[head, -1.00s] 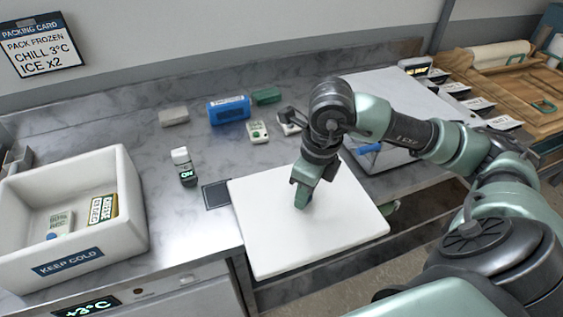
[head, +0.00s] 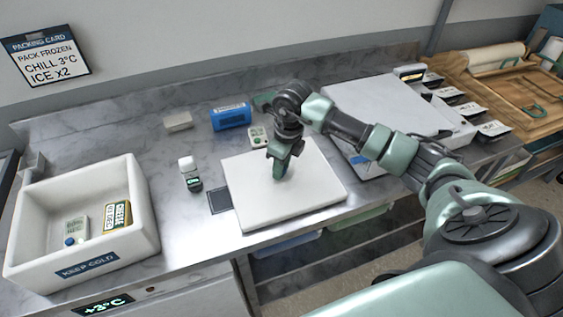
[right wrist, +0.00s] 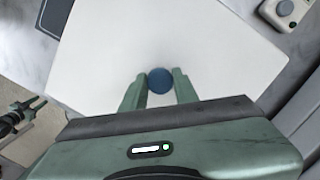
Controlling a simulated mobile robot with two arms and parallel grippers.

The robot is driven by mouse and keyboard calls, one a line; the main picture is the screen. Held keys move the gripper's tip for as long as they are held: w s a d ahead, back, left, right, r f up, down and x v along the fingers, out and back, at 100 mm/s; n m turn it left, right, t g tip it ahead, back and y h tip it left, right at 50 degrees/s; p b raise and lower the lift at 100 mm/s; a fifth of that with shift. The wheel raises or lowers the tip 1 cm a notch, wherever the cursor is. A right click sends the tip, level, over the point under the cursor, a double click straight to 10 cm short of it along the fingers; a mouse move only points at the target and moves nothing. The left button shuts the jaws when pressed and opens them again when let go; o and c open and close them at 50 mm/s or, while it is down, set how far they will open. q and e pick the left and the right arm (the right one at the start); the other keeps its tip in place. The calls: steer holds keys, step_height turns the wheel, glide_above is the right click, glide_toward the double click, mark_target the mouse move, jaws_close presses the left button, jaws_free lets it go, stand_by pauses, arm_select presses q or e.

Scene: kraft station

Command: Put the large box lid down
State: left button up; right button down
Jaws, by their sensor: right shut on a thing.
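The large box lid (head: 310,190) is a flat white square panel over the front middle of the steel counter. My right gripper (head: 280,177) is at its middle from above. In the right wrist view, the two green fingers are shut on the lid's round blue knob (right wrist: 160,81), and the lid (right wrist: 105,40) fills much of the picture. The lid looks level and low over the counter; I cannot tell whether its underside touches.
A white bin (head: 143,222) labelled KEEP COLD stands at the left. A small white-capped bottle (head: 190,175) and a dark square pad (head: 219,201) are left of the lid. A blue pack (head: 230,116) lies behind. A pale grey panel (head: 385,105) is at the back right.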

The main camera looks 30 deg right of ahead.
mark_target(286, 171)
steer(key=shift+f, duration=0.1)
steer(key=shift+f+b, duration=0.2)
steer(key=shift+b, duration=0.15)
steer(key=c, duration=1.1)
jaws_free()
steer(key=shift+r, duration=0.1)
steer(key=shift+r, duration=0.15)
steer(key=r+b, duration=0.1)
steer(key=r, duration=0.3)
steer(key=r+b, duration=0.1)
steer(key=r, duration=0.3)
steer(key=s+r+b, duration=0.1)
steer(key=r, duration=0.3)
steer(key=shift+s+d, duration=0.1)
steer(key=shift+d, duration=0.25)
